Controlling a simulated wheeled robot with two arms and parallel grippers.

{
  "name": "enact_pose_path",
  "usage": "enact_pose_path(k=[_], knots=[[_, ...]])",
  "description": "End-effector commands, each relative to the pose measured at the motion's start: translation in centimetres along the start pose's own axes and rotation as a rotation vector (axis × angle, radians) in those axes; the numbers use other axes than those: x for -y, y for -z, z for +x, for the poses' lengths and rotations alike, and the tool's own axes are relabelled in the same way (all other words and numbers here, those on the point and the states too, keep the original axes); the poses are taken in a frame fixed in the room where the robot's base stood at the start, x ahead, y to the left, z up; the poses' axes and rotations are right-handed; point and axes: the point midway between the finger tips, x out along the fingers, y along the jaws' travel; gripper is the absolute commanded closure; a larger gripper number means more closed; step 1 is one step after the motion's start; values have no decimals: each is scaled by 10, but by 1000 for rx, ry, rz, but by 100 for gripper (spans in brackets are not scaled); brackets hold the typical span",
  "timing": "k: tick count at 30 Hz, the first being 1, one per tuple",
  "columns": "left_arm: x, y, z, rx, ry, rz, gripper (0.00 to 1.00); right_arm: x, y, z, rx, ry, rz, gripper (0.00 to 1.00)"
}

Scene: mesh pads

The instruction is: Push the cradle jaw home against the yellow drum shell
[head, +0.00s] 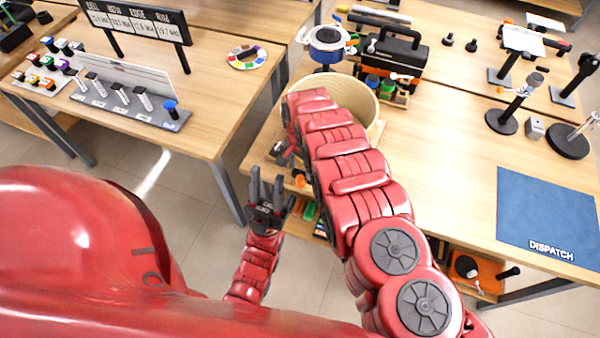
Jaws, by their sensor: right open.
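The pale yellow drum shell (366,99) stands open-topped at the left end of the right-hand table. My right arm crosses in front of it and hides much of its near and left side. My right gripper (284,154) is at the far end of that arm, low beside the drum's near left side; it is open and mostly hidden. Whether it touches anything cannot be told. I cannot make out the cradle jaw, as the arm covers that area. My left gripper (267,185) is open and empty, fingers pointing up, over the floor gap between the tables.
A blue dispatch mat (545,215) lies to the right. Stands (505,115) occupy the far right. The left table holds a sign (138,22) and a rack (130,105). Mid right table is clear.

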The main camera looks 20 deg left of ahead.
Motion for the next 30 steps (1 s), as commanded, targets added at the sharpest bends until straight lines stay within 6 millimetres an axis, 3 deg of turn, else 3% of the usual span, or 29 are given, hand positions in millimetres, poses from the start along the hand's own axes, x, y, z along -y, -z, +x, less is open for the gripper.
enact_pose_path(k=[4, 11, 25, 30], knots=[[0, 1, 5, 0, 0, 0, 60, -1, -1, 17, 0, 2, -1, 36], [0, -2, -10, 0, 0, 0, 60, -1, 0, 41, 0, 0, -1, 36], [-1, -2, -11, 0, 0, 0, 60, 0, -1, 44, 1, 2, -1, 36], [-1, -2, -11, 0, 0, 0, 60, 0, -1, 44, 1, 2, -1, 66]])
